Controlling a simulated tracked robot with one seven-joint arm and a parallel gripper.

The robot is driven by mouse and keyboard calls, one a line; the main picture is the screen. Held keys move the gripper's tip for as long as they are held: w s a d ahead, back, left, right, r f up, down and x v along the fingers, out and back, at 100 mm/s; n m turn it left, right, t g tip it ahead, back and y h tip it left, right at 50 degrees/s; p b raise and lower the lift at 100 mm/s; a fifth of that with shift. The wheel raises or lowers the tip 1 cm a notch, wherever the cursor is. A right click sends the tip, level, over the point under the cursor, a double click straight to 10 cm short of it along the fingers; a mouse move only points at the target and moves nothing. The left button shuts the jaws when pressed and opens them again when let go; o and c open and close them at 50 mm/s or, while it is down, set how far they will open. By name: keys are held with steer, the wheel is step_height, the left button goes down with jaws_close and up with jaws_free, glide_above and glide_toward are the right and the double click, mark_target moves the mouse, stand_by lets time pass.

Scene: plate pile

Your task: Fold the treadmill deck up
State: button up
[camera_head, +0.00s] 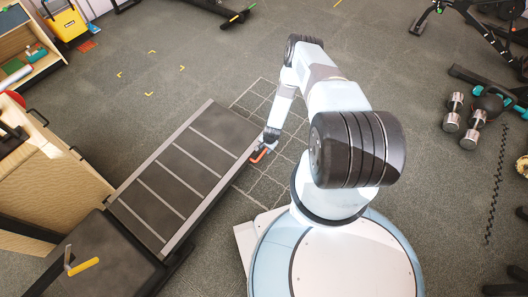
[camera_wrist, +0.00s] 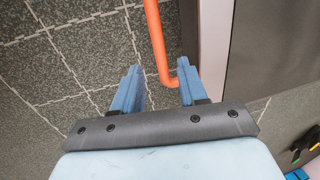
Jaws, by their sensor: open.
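The treadmill deck (camera_head: 185,172) lies low and flat in the head view, dark with pale cross lines and grey side rails. Its dark belt also shows at the right of the wrist view (camera_wrist: 268,50). An orange handle (camera_head: 260,155) sticks out from the deck's right side near its far end. In the wrist view the orange handle (camera_wrist: 157,45) runs down from the top and bends right between the fingertips. My gripper (camera_wrist: 157,88) is open, with one blue finger on each side of the handle's bent end. I cannot tell whether either finger touches it.
A treadmill console end with a yellow handle (camera_head: 83,266) is at the lower left. A wooden cabinet (camera_head: 50,180) stands left of the deck. Dumbbells (camera_head: 472,137) and a kettlebell (camera_head: 490,104) lie at the right.

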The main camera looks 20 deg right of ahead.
mark_target(264, 152)
steer(key=shift+w+a+f, duration=0.15)
steer(key=shift+w+f, duration=0.05)
steer(key=shift+f, duration=0.85)
steer(key=shift+w+a+f, duration=0.1)
steer(key=shift+w+f, duration=0.05)
steer(key=shift+f, duration=0.9)
jaws_close()
